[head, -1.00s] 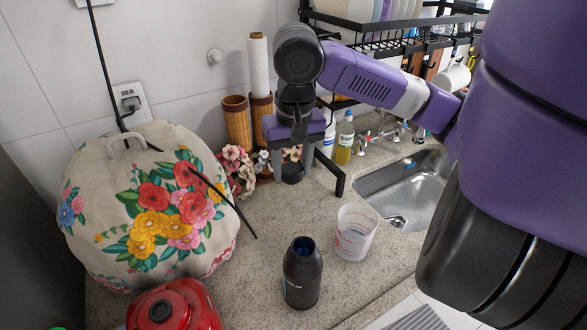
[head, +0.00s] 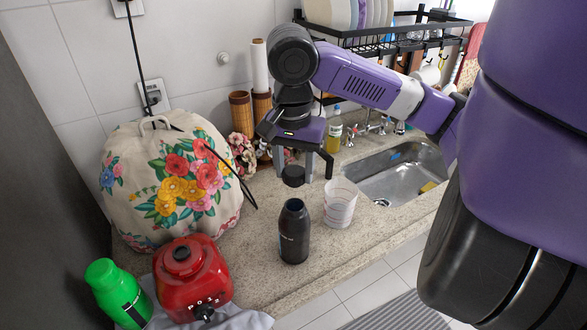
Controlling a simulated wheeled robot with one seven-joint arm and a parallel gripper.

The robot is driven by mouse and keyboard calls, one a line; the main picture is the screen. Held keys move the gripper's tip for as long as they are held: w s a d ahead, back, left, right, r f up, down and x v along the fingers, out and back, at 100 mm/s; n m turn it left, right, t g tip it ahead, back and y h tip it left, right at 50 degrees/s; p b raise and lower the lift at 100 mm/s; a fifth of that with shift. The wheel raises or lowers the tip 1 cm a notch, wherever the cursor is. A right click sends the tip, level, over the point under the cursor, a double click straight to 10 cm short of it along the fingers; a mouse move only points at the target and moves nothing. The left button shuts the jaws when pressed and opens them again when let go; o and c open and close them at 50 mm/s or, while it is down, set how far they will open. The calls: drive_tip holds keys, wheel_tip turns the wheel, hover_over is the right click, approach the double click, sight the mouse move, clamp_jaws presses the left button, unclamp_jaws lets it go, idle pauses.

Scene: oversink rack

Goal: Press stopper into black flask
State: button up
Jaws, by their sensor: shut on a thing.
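The black flask (head: 294,236) stands upright on the stone counter, its dark mouth open at the top. My gripper (head: 297,168) points down above it and is shut on the black stopper (head: 293,178). The stopper hangs a little above the flask's mouth in the picture, with a visible gap between them. Whether it is exactly centred over the mouth cannot be told from this one view. The far side of the stopper is hidden.
A clear measuring cup (head: 340,203) stands close to the flask's right, before the sink (head: 398,178). A red blender base (head: 192,278) and green bottle (head: 118,293) are at front left. A floral cover (head: 140,200) stands left. The black rack (head: 400,40) is behind.

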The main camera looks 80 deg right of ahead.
sight(294, 185)
drive_tip(key=shift+f, duration=0.2)
wheel_tip(294, 185, down, 4)
drive_tip(key=b, duration=0.4)
wheel_tip(294, 185, down, 2)
drive_tip(key=shift+b, duration=0.7)
drive_tip(key=shift+p, duration=0.45)
idle(0.6)
drive_tip(key=shift+f, duration=0.1)
idle(0.8)
drive_tip(key=shift+p, duration=0.45)
idle(0.6)
drive_tip(key=o, duration=1.9)
